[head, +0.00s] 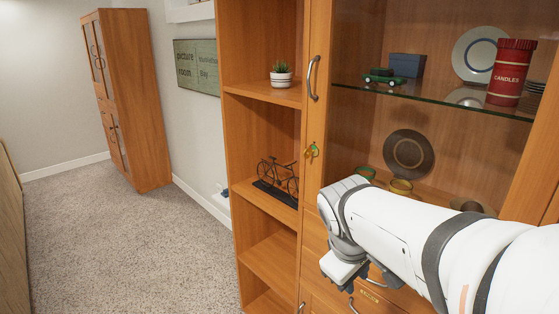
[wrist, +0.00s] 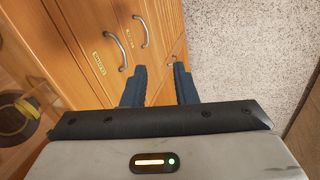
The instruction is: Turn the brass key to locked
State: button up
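A small brass key (head: 308,153) with a green part beside it is in the lock on the wooden frame of the glass cabinet door (head: 314,130), below the door's curved handle. It is too small to tell which way its bow is turned. My gripper (wrist: 160,86) is open and empty, with its two dark fingers apart and cabinet front visible between them. In the head view my gripper hangs below and to the right of the key, near the drawer fronts, and is partly hidden by my arm. The key does not show in the wrist view.
The door handle (head: 313,78) sticks out above the key. Open shelves to the left hold a potted plant (head: 281,77) and a bicycle model (head: 278,178). Drawer handles (wrist: 117,50) lie close to my fingers. The carpet (head: 130,230) at the left is clear.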

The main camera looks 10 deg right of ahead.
jog(key=w+d+r+n+t+h+b, duration=0.1)
jog(key=w+n+h+b, duration=0.25)
jog(key=w+n, duration=0.5)
jog(key=w+a+r+n+t+h+b, duration=0.2)
jog(key=w+a+r+n+t+h, duration=0.25)
jog(key=w, duration=0.55)
jog(key=w+a+r+n+t+h+b, duration=0.35)
jog(key=w+a+r+n, duration=0.2)
jog(key=w, duration=0.45)
jog(key=w+d+g+p, duration=0.1)
jog(key=w+d, duration=0.3)
jog(key=d, duration=0.1)
jog(key=shift+w+d+n, duration=0.25)
jog(key=shift+d+n, duration=0.05)
jog(key=shift+n, duration=0.15)
jog(key=shift+c, duration=0.4)
grip_shut()
